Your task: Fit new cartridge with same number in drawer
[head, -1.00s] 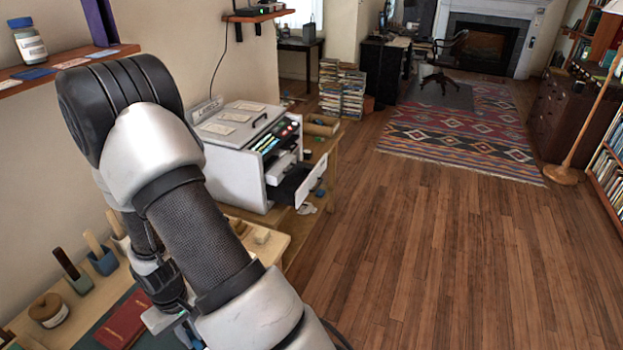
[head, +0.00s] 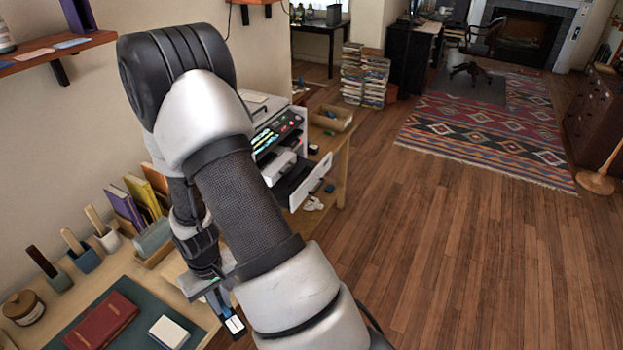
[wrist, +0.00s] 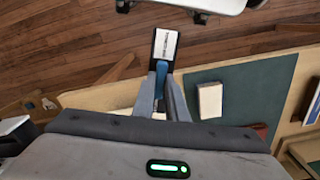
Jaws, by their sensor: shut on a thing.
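My gripper (wrist: 161,85) is shut on a cartridge (wrist: 164,45), a dark slab with a white printed label and a blue part at the jaws. The label is too small to read. In the head view the cartridge (head: 235,324) hangs below my gripper (head: 222,297), by the front edge of the workbench. The white printer (head: 293,140) stands farther along, partly hidden behind my arm. Its drawer (head: 312,182) is pulled out toward the floor side, with a dark inside. The drawer's contents and any number cannot be made out.
The bench (head: 140,268) holds a green mat (head: 150,308) with a red book (head: 101,321) and a small white block (head: 169,332). Upright books and tool holders line the wall side. A wooden tray (head: 331,117) lies beyond the printer. The floor to the right is open.

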